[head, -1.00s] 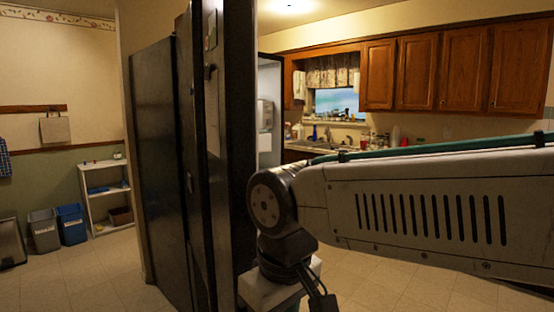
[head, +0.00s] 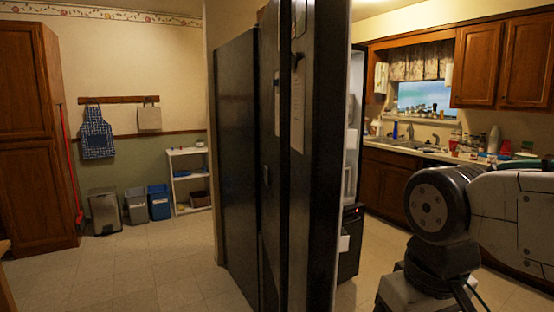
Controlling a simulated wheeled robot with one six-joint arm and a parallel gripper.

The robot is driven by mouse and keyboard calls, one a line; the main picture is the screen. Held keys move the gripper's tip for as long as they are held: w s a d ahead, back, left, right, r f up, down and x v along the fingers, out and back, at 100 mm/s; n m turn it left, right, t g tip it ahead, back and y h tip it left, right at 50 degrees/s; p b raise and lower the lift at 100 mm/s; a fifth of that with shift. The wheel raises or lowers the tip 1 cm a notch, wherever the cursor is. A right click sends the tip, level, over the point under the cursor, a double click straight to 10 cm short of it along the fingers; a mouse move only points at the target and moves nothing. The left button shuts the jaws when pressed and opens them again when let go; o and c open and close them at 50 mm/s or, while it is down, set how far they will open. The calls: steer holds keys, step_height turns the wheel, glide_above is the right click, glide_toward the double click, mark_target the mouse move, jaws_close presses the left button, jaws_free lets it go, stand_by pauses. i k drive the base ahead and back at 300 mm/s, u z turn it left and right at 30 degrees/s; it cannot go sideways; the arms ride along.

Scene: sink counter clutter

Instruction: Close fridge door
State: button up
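The tall black fridge (head: 243,160) stands in the middle of the head view. A dark fridge door panel (head: 325,150) juts toward me and is seen nearly edge-on, so the door appears to stand open. Papers hang on the dark face just left of this edge. A narrow pale strip with shelf-like shapes (head: 352,130) shows right of the panel, and most of it is hidden. My arm reaches in from the right edge, to the right of the door panel and apart from it in the picture. My gripper's fingers are out of view below the frame.
Sink counter (head: 400,146) with clutter runs along the right behind my arm. A white shelf (head: 190,180), bins (head: 160,203) and a wooden cabinet (head: 35,140) are at left. Floor (head: 130,270) at left is clear.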

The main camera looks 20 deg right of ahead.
mark_target(301, 205)
steer(key=k, duration=0.5)
steer(key=u, duration=1.1)
steer(key=i, duration=0.65)
steer(key=z, duration=0.65)
